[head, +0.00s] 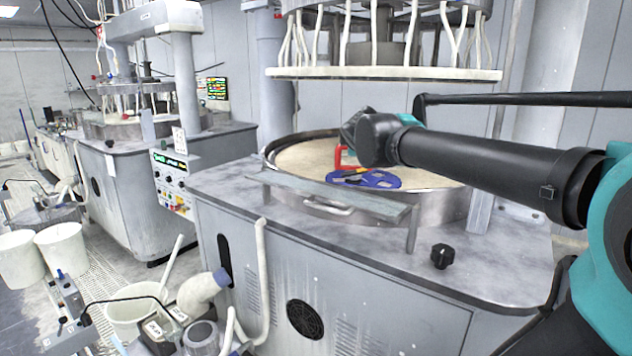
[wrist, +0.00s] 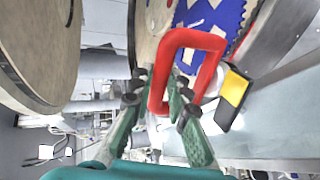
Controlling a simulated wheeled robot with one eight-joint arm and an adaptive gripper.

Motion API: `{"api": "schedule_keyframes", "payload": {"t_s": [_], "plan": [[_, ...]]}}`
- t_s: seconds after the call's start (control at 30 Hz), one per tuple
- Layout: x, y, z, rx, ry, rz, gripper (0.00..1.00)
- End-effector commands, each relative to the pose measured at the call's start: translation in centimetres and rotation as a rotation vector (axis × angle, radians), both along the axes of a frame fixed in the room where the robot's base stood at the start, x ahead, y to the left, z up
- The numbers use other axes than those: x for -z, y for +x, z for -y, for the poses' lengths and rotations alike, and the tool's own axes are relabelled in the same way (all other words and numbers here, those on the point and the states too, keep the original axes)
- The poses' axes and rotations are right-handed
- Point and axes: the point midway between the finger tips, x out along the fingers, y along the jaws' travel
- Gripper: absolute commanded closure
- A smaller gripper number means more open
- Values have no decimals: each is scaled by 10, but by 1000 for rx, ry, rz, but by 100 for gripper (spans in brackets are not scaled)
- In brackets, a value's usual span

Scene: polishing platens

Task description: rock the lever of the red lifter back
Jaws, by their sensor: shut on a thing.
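The red lifter (head: 345,158) stands on the blue toothed carrier (head: 380,181) on the big round platen, near its front rim. In the wrist view the lifter (wrist: 203,41) shows as a red loop, with a black and yellow piece (wrist: 235,88) beside it; I cannot tell whether that piece is its lever. My gripper (wrist: 164,80) is shut on the near left bar of the red loop, between its green fingers. In the head view, my forearm and wrist mostly hide the gripper. The blue carrier (wrist: 212,14) lies beyond the loop.
A metal rim (head: 440,205) surrounds the platen (head: 310,152), with a flat grey shelf (head: 330,193) in front. The upper platen (head: 385,73) with white hoses hangs above. A black knob (head: 441,256) sits on the machine's front top. White buckets (head: 60,249) stand at left.

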Motion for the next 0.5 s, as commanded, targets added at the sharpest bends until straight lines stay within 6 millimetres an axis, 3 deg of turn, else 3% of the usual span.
{"api": "schedule_keyframes", "payload": {"t_s": [0.5], "plan": [[0, -23, -8, -1, -1, 0, 100]]}}
